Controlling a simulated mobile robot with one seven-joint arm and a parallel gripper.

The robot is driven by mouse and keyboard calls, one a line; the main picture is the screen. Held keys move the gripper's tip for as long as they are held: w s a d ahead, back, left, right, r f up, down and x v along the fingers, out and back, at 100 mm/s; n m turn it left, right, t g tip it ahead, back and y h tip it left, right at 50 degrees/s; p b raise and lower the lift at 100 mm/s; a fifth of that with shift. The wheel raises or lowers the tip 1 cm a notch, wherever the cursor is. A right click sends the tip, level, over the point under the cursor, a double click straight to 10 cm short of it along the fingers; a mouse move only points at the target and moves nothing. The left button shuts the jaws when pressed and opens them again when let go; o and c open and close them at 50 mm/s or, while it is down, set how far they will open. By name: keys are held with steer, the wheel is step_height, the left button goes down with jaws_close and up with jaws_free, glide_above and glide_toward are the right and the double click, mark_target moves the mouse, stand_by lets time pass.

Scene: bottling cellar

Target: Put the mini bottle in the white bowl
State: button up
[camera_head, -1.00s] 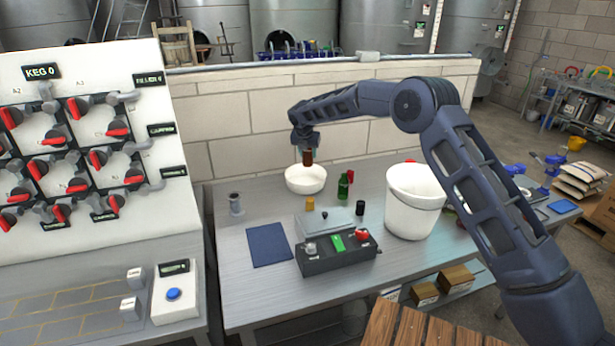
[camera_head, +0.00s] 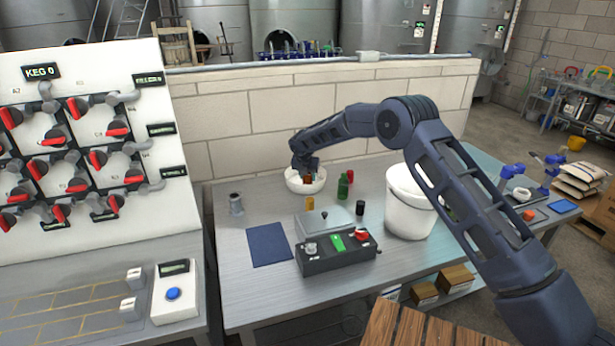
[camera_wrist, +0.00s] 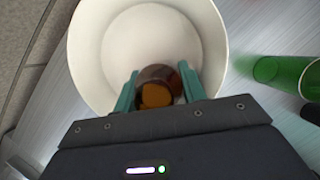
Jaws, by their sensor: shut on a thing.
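The mini bottle is brown (camera_wrist: 158,78), with an amber end facing the wrist camera. My gripper (camera_head: 307,176) is shut on it, and in the wrist view the teal fingers (camera_wrist: 160,92) sit on either side of it. The white bowl (camera_head: 304,187) stands on the steel bench near the back wall. The bottle is low, within the bowl's outline in both views. In the wrist view the bowl's rim (camera_wrist: 78,50) rings the fingers. I cannot tell whether the bottle touches the bowl's floor, as its lower end is hidden.
A green bottle (camera_head: 343,187) stands close to the right of the bowl, with a red item (camera_head: 350,176) behind it. A blue mat (camera_head: 269,245) lies left.

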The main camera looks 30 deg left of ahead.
steer(key=shift+f, duration=0.1)
steer(key=o, duration=1.1)
steer(key=shift+c, duration=0.2)
steer(key=v, duration=1.2)
steer(key=shift+d, duration=0.1)
